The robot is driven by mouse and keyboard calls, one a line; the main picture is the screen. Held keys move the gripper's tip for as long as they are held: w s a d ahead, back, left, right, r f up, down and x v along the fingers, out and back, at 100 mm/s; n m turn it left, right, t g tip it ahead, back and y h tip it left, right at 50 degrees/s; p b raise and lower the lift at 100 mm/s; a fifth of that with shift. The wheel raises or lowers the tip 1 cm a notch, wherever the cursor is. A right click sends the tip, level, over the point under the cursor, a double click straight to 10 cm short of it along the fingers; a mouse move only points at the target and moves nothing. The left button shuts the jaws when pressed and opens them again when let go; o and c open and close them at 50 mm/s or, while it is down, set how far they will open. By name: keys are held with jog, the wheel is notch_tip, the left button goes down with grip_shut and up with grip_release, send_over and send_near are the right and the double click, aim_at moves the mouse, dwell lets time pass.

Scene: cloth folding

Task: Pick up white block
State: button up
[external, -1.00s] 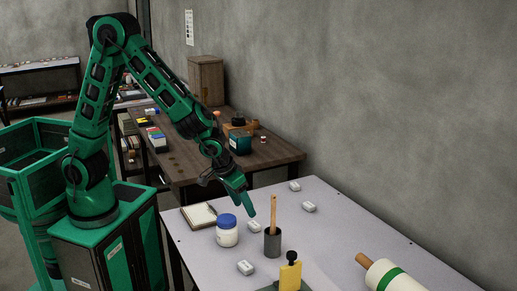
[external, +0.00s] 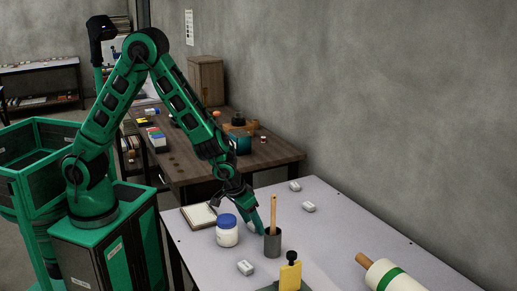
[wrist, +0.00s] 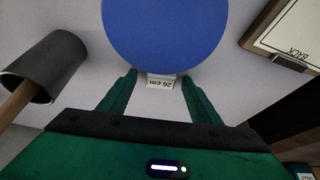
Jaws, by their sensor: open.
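My gripper (external: 255,229) is open and points down between the blue-lidded white jar (external: 227,236) and the grey cup (external: 272,243). In the wrist view its two fingers (wrist: 158,78) stand apart. A small white block (wrist: 161,82) with printed text shows between the fingertips, its far edge against the blue lid (wrist: 165,30). I cannot tell whether the fingers touch it, and it is not clear in the external view. Other white blocks lie on the table, one (external: 245,268) at the front and two (external: 295,186) (external: 309,207) at the back.
The grey cup holds a wooden stick (external: 274,212) and also shows in the wrist view (wrist: 52,62). A clipboard (external: 198,216) lies left of the jar. A yellow bottle (external: 290,277) and a white roll (external: 390,277) are at the front. The table's right back (external: 370,230) is clear.

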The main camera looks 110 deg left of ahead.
aim_at(251, 223)
jog(key=c, duration=1.1)
jog(key=shift+r, duration=0.1)
jog(key=shift+r, duration=0.5)
jog(key=r, duration=0.2)
jog(key=s+a+r, duration=0.1)
jog(key=r, duration=0.1)
jog(key=s+a+r, duration=0.4)
jog(key=a, duration=0.1)
jog(key=s+a+r, duration=0.2)
jog(key=a, duration=0.1)
jog(key=shift+s, duration=0.3)
